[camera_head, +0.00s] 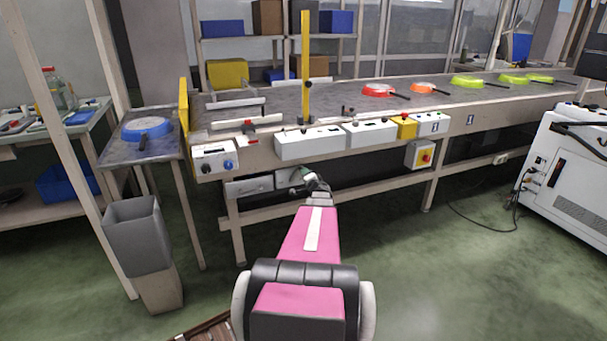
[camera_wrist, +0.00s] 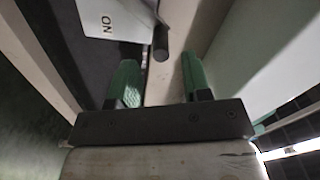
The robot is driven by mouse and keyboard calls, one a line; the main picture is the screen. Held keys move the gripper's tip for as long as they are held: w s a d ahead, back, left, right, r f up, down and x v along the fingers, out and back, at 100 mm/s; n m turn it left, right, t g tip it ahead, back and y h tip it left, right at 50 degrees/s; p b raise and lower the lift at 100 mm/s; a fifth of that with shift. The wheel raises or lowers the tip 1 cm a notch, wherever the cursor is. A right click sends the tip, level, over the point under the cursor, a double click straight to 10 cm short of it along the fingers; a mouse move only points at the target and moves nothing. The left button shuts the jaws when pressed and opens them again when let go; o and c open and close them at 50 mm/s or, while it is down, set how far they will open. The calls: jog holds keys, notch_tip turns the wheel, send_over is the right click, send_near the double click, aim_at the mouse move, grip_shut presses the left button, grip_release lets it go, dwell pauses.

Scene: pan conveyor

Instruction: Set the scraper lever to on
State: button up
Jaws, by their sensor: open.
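My gripper (camera_head: 308,177) is just below the front edge of the conveyor, in front of low grey-white boxes. In the wrist view its two green fingers (camera_wrist: 158,72) are apart, with nothing held between them. A dark rounded rod end, probably the scraper lever (camera_wrist: 161,46), shows ahead of the gap between the fingertips; I cannot tell whether a finger touches it. Beside it is a white label plate (camera_wrist: 115,20) whose lettering reads as ON turned upside down. In the head view the lever is not clearly visible near my gripper.
The conveyor (camera_head: 470,101) carries several coloured pans. White control boxes (camera_head: 310,143) line its front edge, with a knob box (camera_head: 214,159) at the left. A blue pan (camera_head: 146,128) lies on a side table.

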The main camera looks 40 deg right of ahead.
jog(key=v, duration=0.5)
jog(key=shift+s, duration=0.2)
